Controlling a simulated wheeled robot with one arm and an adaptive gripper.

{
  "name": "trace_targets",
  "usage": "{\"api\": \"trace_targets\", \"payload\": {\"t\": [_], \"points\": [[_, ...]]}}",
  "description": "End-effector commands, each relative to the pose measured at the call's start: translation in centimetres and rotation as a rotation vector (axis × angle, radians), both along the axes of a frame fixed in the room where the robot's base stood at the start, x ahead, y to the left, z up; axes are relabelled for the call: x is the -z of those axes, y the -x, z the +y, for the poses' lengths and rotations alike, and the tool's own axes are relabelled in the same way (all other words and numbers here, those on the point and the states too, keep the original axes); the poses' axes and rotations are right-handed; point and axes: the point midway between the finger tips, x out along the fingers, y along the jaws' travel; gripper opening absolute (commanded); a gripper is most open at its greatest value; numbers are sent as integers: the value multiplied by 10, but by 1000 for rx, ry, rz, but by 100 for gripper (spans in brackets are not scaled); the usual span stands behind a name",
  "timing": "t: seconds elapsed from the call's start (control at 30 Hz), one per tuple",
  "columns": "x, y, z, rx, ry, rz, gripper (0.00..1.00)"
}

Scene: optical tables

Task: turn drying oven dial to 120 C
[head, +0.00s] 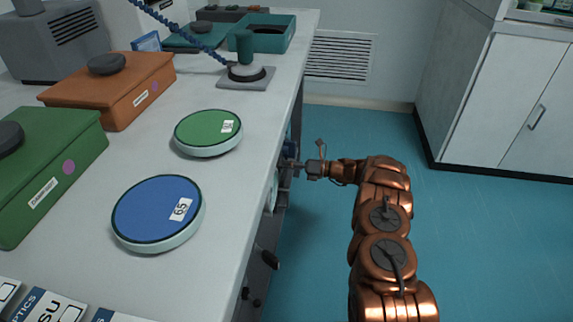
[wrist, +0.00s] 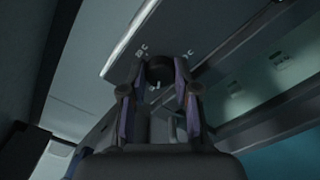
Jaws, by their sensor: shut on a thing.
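The drying oven dial (wrist: 159,71) is a small dark round knob on a grey panel (wrist: 120,55) in the wrist view. My gripper (wrist: 158,84) has one finger on each side of the dial and is shut on it. Small pale marks show on the panel around the dial, too small to read, and the dial's pointer cannot be made out. In the head view my gripper (head: 292,165) reaches left to the front side of the white table, below its top. The dial is hidden there.
On the white tabletop (head: 245,150) are a blue disc marked 65 (head: 150,212), a green disc (head: 205,130), a green box (head: 60,150) and an orange box (head: 120,85). A dark knob (head: 267,257) juts from the table's front. The blue floor (head: 480,240) on the right is clear.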

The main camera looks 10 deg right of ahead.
Motion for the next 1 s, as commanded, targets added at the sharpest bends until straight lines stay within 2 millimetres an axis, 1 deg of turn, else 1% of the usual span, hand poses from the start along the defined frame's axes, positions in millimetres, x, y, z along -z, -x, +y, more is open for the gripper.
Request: {"api": "trace_targets", "payload": {"t": [0.23,0.6,0.63,0.8,0.87,1.0], "points": [[2,1,0,-1,-15,40,0],[2,1,0,-2,-16,43,0],[2,1,0,-2,-16,43,32],[1,1,0,-1,-16,42,50],[1,1,0,-1,-16,41,56],[1,1,0,-1,-16,41,56]]}}
